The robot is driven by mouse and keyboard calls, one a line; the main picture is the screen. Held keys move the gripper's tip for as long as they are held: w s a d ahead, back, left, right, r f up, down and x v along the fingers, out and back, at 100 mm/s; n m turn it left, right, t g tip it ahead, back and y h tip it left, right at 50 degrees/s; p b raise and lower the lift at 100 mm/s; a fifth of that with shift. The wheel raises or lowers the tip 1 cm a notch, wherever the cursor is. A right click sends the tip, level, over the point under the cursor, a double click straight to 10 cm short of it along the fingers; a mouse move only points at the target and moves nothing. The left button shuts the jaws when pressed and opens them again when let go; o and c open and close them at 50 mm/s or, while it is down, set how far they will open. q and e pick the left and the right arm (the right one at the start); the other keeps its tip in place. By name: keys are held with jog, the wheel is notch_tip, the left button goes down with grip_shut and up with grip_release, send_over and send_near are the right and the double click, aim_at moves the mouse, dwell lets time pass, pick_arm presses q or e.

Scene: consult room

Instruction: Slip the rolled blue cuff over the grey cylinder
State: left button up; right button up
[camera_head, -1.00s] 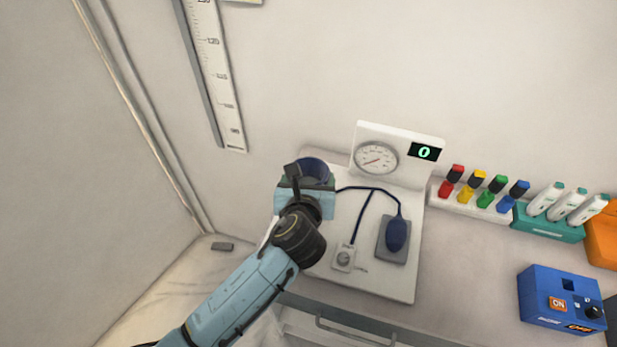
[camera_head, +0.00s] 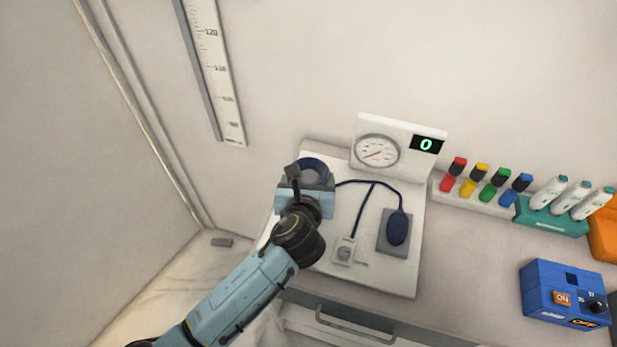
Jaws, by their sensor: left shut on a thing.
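The rolled blue cuff (camera_head: 317,164) shows as a dark blue ring above the left part of the white board. My left gripper (camera_head: 298,182) is shut on its near left side, and the gripper body covers its lower part. A greyish patch shows inside the ring. I cannot tell whether this is the grey cylinder or the cuff's inner side, nor whether the cuff is around the cylinder or above it. No other part of the cylinder can be made out. My right gripper is not in view.
The white board (camera_head: 385,277) carries a dial panel (camera_head: 397,145) reading 0, a blue bulb (camera_head: 398,229) on a grey pad, a small white valve box (camera_head: 344,250) and dark tubing. Markers (camera_head: 487,182), a teal rack (camera_head: 550,218) and a blue box (camera_head: 563,293) stand to the right.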

pick_arm(q)
jog(key=shift+f+b, duration=0.75)
jog(key=shift+f, duration=0.65)
jog(key=o, duration=1.1)
jog(key=p+v, duration=0.1)
jog(key=v, duration=1.2)
jog(key=shift+s, duration=0.25)
